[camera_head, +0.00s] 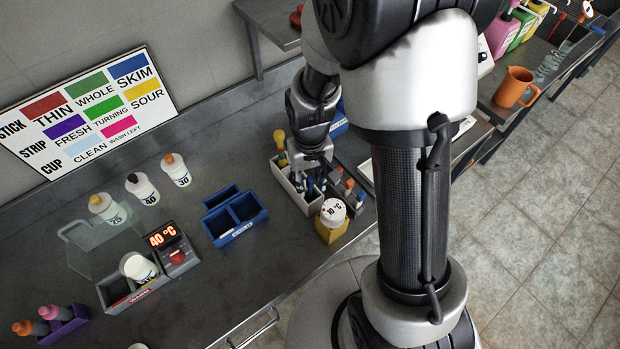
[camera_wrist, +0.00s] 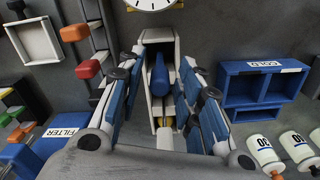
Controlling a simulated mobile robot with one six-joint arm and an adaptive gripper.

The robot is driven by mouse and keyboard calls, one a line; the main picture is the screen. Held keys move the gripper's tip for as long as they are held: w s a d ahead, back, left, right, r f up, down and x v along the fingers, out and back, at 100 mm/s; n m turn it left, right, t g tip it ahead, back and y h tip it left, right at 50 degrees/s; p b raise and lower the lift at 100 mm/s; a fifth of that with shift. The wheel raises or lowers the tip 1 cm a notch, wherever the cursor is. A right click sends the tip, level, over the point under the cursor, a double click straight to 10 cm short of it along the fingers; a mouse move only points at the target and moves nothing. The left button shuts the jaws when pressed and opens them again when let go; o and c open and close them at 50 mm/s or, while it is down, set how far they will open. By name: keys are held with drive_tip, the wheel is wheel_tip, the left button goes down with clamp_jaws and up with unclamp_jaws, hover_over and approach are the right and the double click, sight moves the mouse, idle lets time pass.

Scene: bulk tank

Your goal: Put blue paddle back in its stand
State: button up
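A blue paddle (camera_wrist: 159,76) shows in the wrist view as a rounded blue handle between my two fingers; its lower end is hidden. A narrow pale stand (camera_wrist: 150,112) lies below and around it, with something yellow low inside. In the head view, my gripper (camera_head: 308,172) reaches down over a white divided holder (camera_head: 291,193) on the bench. Blue pieces show there under my fingers, but I cannot tell paddle from finger pads. In the wrist view, my gripper (camera_wrist: 163,72) has its fingers apart on both sides of the blue handle, with gaps visible.
Several bottles (camera_head: 142,188) stand near the wall. Bare bench lies between.

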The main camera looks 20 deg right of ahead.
drive_tip(key=s+r+t+p, duration=0.2)
drive_tip(key=s+r+p, duration=0.15)
drive_tip(key=r, duration=1.65)
drive_tip(key=s+r+t, duration=0.2)
drive_tip(key=s+r, duration=0.5)
drive_tip(key=s, duration=0.4)
drive_tip(key=shift+s+r+t+b, duration=0.2)
drive_tip(key=shift+s+t+b, duration=0.05)
drive_tip(key=shift+t+b, duration=0.05)
wheel_tip(320, 180, down, 5)
drive_tip(key=b, duration=0.5)
drive_tip(key=shift+f, duration=0.15)
